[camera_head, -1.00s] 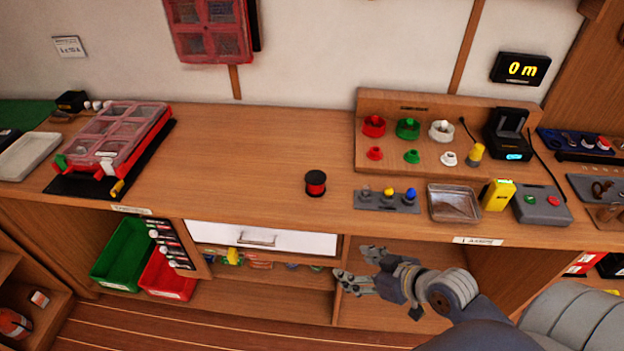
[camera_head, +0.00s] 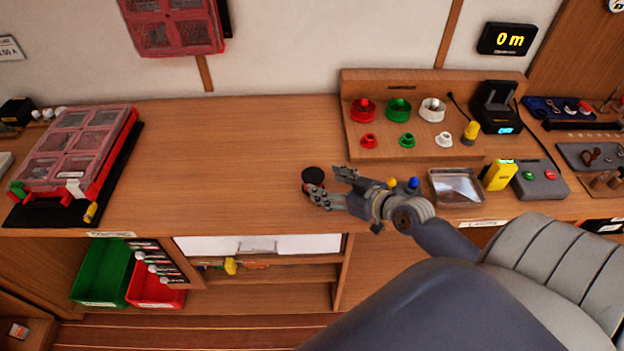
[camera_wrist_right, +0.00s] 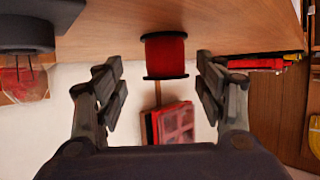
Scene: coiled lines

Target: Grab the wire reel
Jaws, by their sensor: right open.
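The wire reel (camera_head: 313,175) is a small spool with black flanges and red wire. It stands on the wooden bench, partly hidden by my right gripper in the head view. My right gripper (camera_head: 328,188) is open beside the reel, its fingers pointing left towards it. In the right wrist view the reel (camera_wrist_right: 165,55) shows ahead, between the two open fingers of the gripper (camera_wrist_right: 160,88) and a little beyond their tips. Whether a finger touches it I cannot tell. My left gripper is not in view.
A wooden stand (camera_head: 390,147) with red, green and white spools is at the back right. A metal tray (camera_head: 456,187) and a yellow device (camera_head: 498,175) stand right of my gripper. A red organiser case (camera_head: 78,150) lies at the left. The bench between is clear.

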